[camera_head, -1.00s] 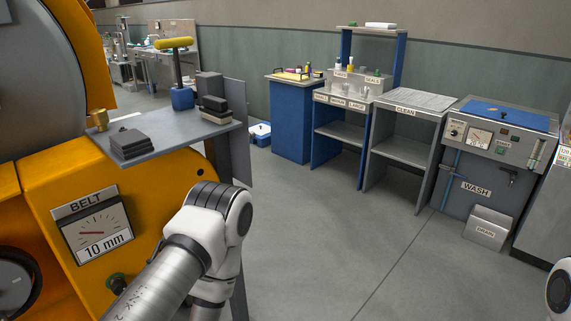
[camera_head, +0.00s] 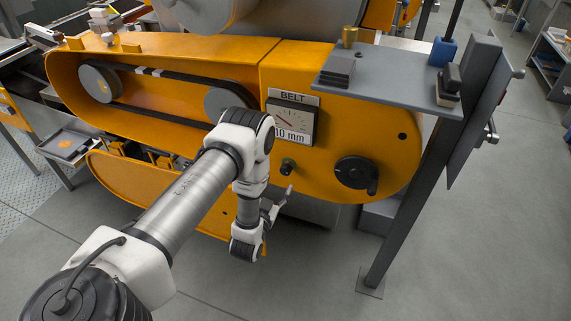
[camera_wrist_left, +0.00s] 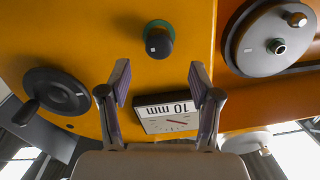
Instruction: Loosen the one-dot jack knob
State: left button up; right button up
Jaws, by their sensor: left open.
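A small black knob with a green collar (camera_head: 288,166) sits on the orange machine face below the belt gauge. In the left wrist view, the black knob (camera_wrist_left: 158,42) lies ahead of my fingertips, roughly centred between them, with a pale mark on its end. I cannot read a dot count on it. My left gripper (camera_head: 280,200) is just below the knob in the head view. In the left wrist view its fingers (camera_wrist_left: 159,75) are apart with nothing between them. My right gripper is not in view.
The belt gauge (camera_head: 290,118) reads 10 mm above the knob. A black handwheel with a crank (camera_head: 356,172) is to its right. A grey shelf (camera_head: 385,78) juts out above, on a grey post (camera_head: 408,205). Open floor lies at the lower right.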

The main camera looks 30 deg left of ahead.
aim_at(285, 172)
pick_arm(q)
jog(key=p+x, duration=0.1)
jog(key=x, duration=0.6)
jog(key=shift+w+d, duration=0.1)
jog(key=shift+w, duration=0.05)
jog(key=c, duration=1.2)
